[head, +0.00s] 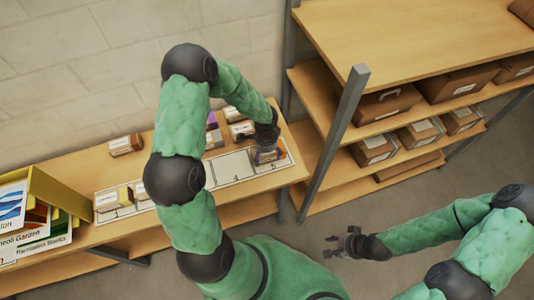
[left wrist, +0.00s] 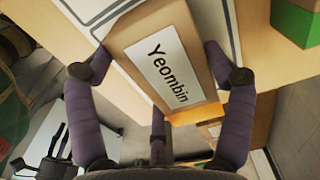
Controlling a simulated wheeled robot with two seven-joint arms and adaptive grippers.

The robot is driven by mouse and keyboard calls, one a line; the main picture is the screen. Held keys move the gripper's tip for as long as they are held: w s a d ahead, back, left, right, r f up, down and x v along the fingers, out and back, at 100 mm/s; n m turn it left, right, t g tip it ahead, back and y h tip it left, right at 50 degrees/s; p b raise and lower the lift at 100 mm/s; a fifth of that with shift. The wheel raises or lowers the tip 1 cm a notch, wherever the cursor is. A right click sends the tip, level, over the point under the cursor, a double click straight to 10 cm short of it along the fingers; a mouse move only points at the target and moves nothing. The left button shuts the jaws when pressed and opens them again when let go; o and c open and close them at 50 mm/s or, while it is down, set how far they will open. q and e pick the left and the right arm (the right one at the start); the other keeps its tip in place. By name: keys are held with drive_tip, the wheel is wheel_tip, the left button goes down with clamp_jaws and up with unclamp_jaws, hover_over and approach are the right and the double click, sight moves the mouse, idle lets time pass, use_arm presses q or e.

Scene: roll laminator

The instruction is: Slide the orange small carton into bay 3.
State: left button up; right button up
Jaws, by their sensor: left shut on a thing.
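My left gripper (head: 266,148) is at the right part of the white marked strip (head: 232,168) on the shelf top. In the head view the gripper mostly hides this carton. The strip is divided into outlined bays; their numbers are not readable, so I cannot tell which is bay 3. My right gripper (head: 343,243) hangs empty over the floor, fingers apart.
Small cartons stand along the shelf: a brown one (head: 126,145), a yellow-sided one (head: 112,198), and others behind my left arm. A yellow holder (head: 60,192) with books is at left. A rack post (head: 335,140) stands right of the gripper. A green box (left wrist: 298,22) shows in the wrist view.

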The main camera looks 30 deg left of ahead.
use_arm(q)
drive_tip(key=shift+s+a+f, duration=0.1)
drive_tip(key=shift+s+a, duration=1.05)
drive_tip(key=shift+s, duration=0.25)
drive_tip(key=shift+s+a+r, duration=0.1)
drive_tip(key=shift+s+a, duration=1.05)
drive_tip(key=shift+s, duration=0.3)
drive_tip(key=shift+s+a+f, duration=0.1)
drive_tip(key=shift+s+a, duration=1.05)
drive_tip(key=shift+s, duration=0.25)
drive_tip(key=shift+s+a, duration=1.35)
drive_tip(key=shift+s, duration=0.2)
drive_tip(key=shift+s+a, duration=1.3)
drive_tip(key=shift+s, duration=0.25)
drive_tip(key=shift+s+a+p, duration=0.95)
drive_tip(key=shift+s+a, duration=0.9)
drive_tip(key=shift+s, duration=0.3)
drive_tip(key=shift+s+a+p, duration=1.05)
drive_tip(key=shift+s+a, duration=0.75)
drive_tip(key=shift+s, duration=0.2)
drive_tip(key=o, duration=1.1)
drive_tip(key=shift+o, duration=0.2)
drive_tip(key=shift+r, duration=0.2)
